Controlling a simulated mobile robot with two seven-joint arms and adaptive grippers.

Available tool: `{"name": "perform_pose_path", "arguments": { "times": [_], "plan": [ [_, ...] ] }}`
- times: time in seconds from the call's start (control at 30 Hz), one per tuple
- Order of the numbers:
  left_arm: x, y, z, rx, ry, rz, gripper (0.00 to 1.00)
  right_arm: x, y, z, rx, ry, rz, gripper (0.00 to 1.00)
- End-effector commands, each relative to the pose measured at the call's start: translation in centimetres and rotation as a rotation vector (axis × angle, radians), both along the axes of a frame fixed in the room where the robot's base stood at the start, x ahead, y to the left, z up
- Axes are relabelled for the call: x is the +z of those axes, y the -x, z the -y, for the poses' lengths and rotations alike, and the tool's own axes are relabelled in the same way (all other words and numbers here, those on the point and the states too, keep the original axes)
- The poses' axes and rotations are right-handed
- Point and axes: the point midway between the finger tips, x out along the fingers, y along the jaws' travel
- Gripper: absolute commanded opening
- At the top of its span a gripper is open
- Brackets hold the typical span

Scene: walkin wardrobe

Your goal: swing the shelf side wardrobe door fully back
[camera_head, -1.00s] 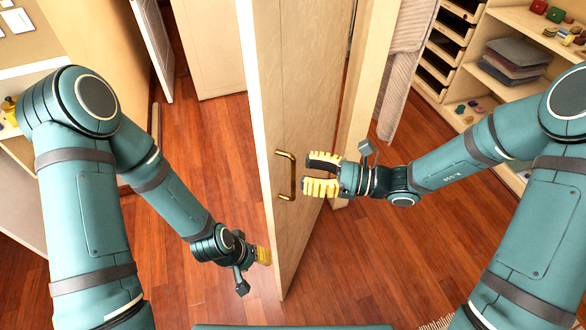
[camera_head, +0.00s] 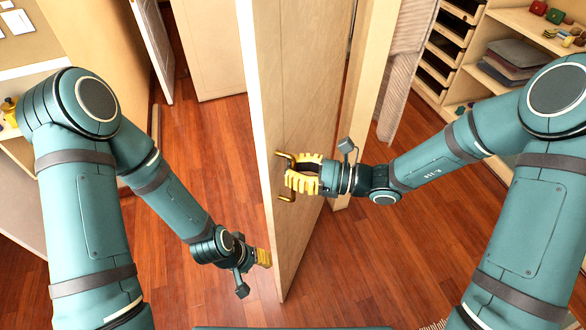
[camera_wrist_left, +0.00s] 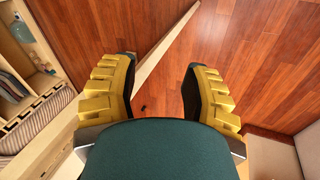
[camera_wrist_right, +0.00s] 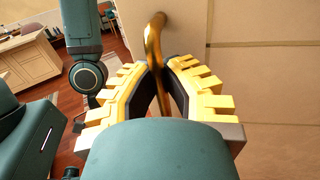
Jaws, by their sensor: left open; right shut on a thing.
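The wardrobe door (camera_head: 293,90) stands edge-on in the middle of the head view, swung partway open. Its brass bar handle (camera_head: 284,197) is on the face toward the right. My right gripper (camera_head: 292,179) is shut on the handle; in the right wrist view the brass handle (camera_wrist_right: 154,45) runs down between the fingers (camera_wrist_right: 162,88). My left gripper (camera_head: 264,257) is open and empty, low at the left of the door's free edge. In the left wrist view its fingers (camera_wrist_left: 158,80) are spread, with the door's narrow edge (camera_wrist_left: 160,58) beyond them.
Open shelves (camera_head: 510,60) with folded cloth and small items stand at the right. A hanging beige garment (camera_head: 405,65) is beside the door frame. Another white door (camera_head: 153,45) stands open at the back left. The wooden floor (camera_head: 215,140) left of the door is clear.

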Motion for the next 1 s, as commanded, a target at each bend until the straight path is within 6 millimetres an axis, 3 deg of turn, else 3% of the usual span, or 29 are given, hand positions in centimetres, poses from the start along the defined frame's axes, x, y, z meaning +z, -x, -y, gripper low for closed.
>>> {"name": "perform_pose_path", "arguments": {
  "times": [0.17, 0.47, 0.8, 1.0],
  "plan": [
    [0.7, -0.2, 0.0, 0.002, 0.0, 0.003, 0.47, 0.2, 0.2, 1.8, 0.02, -0.003, 0.004, 0.0],
    [2.6, -0.8, -0.1, 0.013, -0.004, 0.018, 0.47, 0.4, 1.6, 9.0, 0.131, -0.005, 0.01, 0.0],
    [3.9, -1.2, -0.2, 0.022, -0.006, 0.028, 0.47, 0.3, 2.7, 18.5, 0.222, -0.002, 0.007, 0.0],
    [4.1, -1.3, -0.2, 0.023, -0.006, 0.029, 0.47, 0.2, 3.0, 21.2, 0.228, -0.002, 0.005, 0.0]
  ]
}}
